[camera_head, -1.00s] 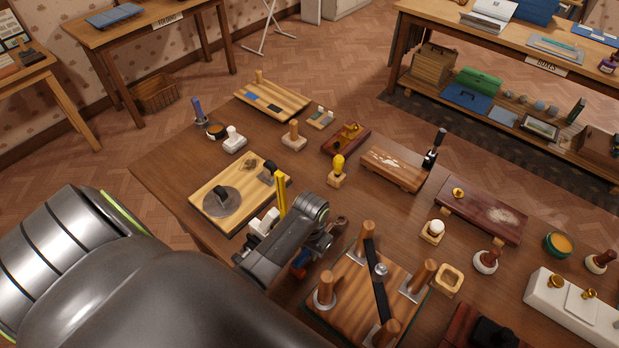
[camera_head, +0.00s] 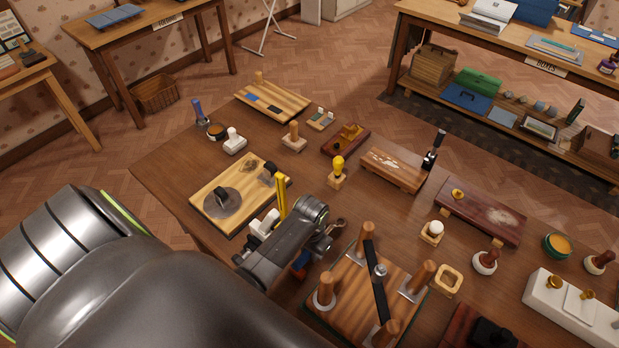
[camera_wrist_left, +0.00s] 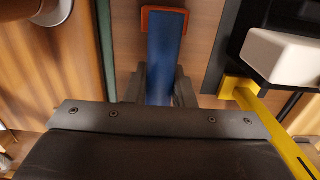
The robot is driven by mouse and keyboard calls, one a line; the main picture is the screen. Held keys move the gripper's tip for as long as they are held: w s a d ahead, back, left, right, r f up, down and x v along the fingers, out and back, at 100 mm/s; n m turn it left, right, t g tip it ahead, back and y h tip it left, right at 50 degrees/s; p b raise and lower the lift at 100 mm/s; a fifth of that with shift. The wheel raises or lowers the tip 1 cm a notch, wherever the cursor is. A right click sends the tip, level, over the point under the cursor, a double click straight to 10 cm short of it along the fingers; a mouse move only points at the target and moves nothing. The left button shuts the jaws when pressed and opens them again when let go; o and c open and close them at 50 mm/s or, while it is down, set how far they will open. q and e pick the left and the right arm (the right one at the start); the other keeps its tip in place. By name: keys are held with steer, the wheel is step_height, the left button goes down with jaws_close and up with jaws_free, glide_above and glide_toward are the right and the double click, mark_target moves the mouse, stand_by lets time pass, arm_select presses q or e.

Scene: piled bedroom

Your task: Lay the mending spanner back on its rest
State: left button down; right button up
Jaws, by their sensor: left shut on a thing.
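My left gripper (camera_head: 320,244) is shut on the mending spanner, low over the middle of the near worktable. The spanner's metal head (camera_head: 339,224) sticks out on the far side of the jaws. Its blue handle (camera_head: 300,260) shows in part on the near side. In the left wrist view the blue handle (camera_wrist_left: 166,62) runs between the fingers (camera_wrist_left: 161,90) and ends in an orange-red piece (camera_wrist_left: 165,14). The gripper hides the spanner's middle. I cannot tell which thing is its rest. My right gripper is out of view.
A wooden board with several upright pegs and a black bar (camera_head: 345,288) stands close to the right. An upright yellow strip (camera_head: 282,198) and a white block (camera_head: 264,224) are close to the left. Beyond lies a light board with a grey disc (camera_head: 206,190).

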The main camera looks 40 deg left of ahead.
arm_select(q)
steer(key=shift+f+b, duration=0.3)
steer(key=shift+f, duration=0.45)
steer(key=c, duration=1.1)
jaws_free()
steer(key=shift+c, duration=0.2)
step_height(320, 180, up, 3)
steer(key=p, duration=0.3)
steer(key=shift+r+p, duration=0.2)
steer(key=shift+p, duration=0.2)
steer(key=shift+w+r+b, duration=0.1)
steer(key=shift+r+b, duration=0.05)
steer(key=shift+b, duration=0.2)
steer(key=shift+r, duration=2.15)
